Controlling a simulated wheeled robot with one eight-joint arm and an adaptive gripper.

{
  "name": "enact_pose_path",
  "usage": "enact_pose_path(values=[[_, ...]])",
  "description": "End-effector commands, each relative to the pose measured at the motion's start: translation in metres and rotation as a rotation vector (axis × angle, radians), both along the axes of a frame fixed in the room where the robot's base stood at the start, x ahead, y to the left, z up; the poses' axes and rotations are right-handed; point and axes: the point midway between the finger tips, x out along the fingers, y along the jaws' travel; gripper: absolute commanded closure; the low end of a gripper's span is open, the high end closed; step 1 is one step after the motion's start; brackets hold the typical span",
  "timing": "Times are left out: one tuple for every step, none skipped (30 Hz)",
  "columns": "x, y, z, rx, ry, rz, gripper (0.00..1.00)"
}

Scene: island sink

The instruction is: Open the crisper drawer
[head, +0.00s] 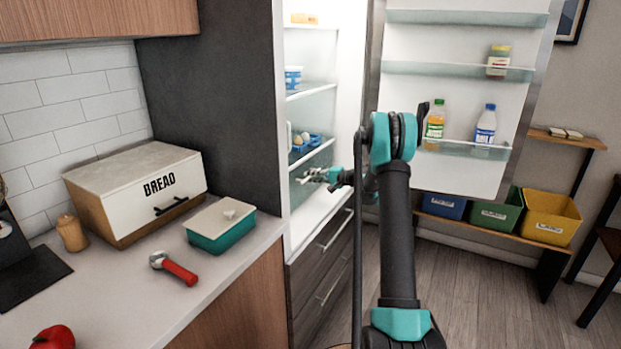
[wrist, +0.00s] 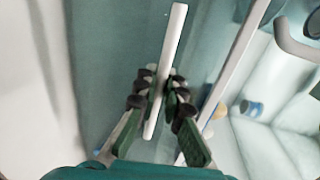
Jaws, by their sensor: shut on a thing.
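The fridge stands open, and my gripper (head: 318,175) reaches into its lower part in the head view. In the wrist view a white bar handle (wrist: 175,32) passes between the fingertips of my gripper (wrist: 160,86), which is shut on it. Behind the handle is the teal, see-through front of the crisper drawer (wrist: 105,55). In the head view my arm and gripper partly hide the drawer, and I cannot tell how far out it stands.
The open fridge door (head: 440,95) with bottles stands right of my arm. Above the gripper is a shelf with a blue egg tray (head: 304,148). Dark lower drawers (head: 325,265) sit below. The counter (head: 120,290) at left holds a bread box (head: 135,200).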

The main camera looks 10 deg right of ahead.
Motion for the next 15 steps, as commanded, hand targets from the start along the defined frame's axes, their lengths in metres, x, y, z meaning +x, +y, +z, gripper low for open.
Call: enact_pose_path(values=[[0.000,0.000,0.000,0.000,0.000,0.000,1.00],[0.000,0.000,0.000,0.000,0.000,0.000,1.00],[0.000,0.000,0.000,0.000,0.000,0.000,1.00],[0.000,0.000,0.000,0.000,0.000,0.000,1.00],[0.000,0.000,0.000,0.000,0.000,0.000,1.00],[0.000,0.000,0.000,0.000,0.000,0.000,1.00],[0.000,0.000,0.000,-0.001,0.001,0.000,1.00],[0.000,-0.001,0.000,-0.001,0.001,0.000,1.00],[-0.001,-0.002,0.000,-0.001,0.001,0.000,1.00],[-0.002,-0.003,0.000,-0.001,0.001,0.000,1.00],[-0.003,-0.004,0.000,-0.001,0.000,-0.001,1.00],[-0.005,-0.007,0.000,-0.001,0.000,-0.001,1.00],[-0.007,-0.010,0.000,-0.001,0.000,-0.001,1.00],[-0.009,-0.014,0.000,-0.001,0.000,-0.001,1.00],[-0.013,-0.019,0.000,-0.001,0.000,-0.002,1.00]])
